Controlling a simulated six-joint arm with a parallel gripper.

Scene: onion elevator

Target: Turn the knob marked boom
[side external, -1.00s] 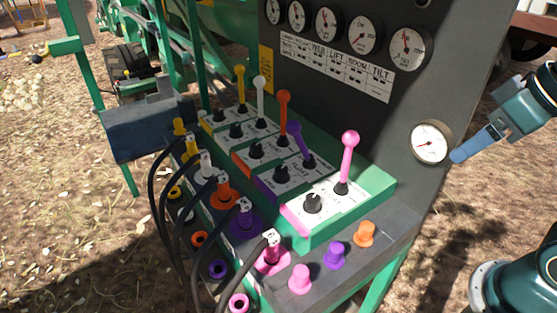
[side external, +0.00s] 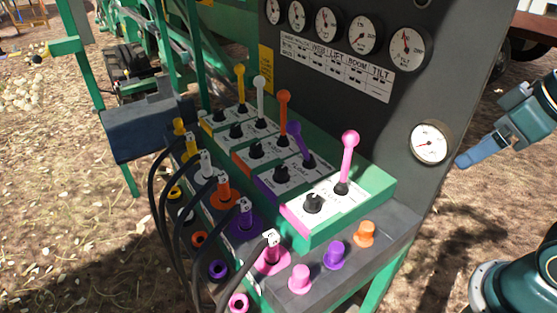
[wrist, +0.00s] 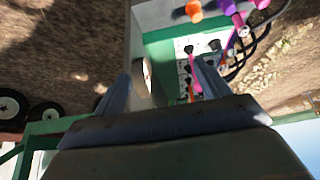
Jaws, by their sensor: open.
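The control panel has several black knobs, each beside a coloured lever. On the gauge placard (side external: 335,67) BOOM can be read second from the right, before TILT; the small print at the knobs is too small to read. The black knob (side external: 281,174) in the purple-edged section stands upright left of the purple lever (side external: 299,143). The pink section has another black knob (side external: 313,204). My gripper (side external: 461,163) is right of the panel, apart from every knob. In the wrist view its two fingers (wrist: 165,78) are spread and empty, with black knobs (wrist: 214,45) visible beyond them.
A round gauge (side external: 430,142) is close to my gripper on the panel's right edge. A tall pink lever (side external: 349,155), coloured caps (side external: 335,254) and black hoses (side external: 165,220) crowd the panel. Open ground lies to the right.

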